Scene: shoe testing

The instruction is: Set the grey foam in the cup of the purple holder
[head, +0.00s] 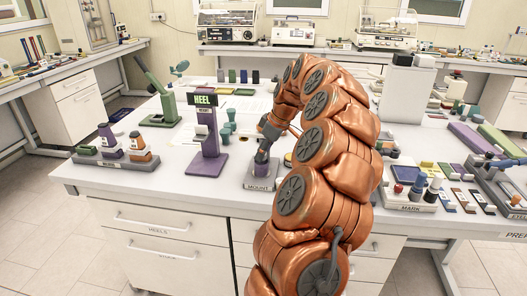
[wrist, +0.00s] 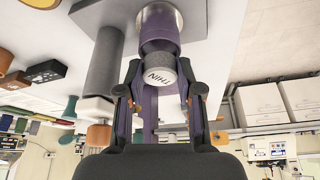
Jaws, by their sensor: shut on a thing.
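The grey foam (wrist: 161,70) is a short cylinder with a pale end face marked THIN, in the middle of the wrist view. My gripper (wrist: 160,76) has a dark finger on each side of it and is shut on it. The purple holder (wrist: 159,28) stands on the grey MOUNT base, directly beyond the foam and in line with it. The foam's far end meets the holder's mouth; I cannot tell how deep it sits. In the head view my gripper (head: 265,150) points down over the MOUNT base (head: 258,186), and the foam cannot be made out.
A purple stand with a HEEL sign (head: 208,145) stands just left of the mount. A grey tray with bottles (head: 118,157) is at the left edge of the table. The MARK tray (head: 412,203) and several coloured blocks lie right of my arm.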

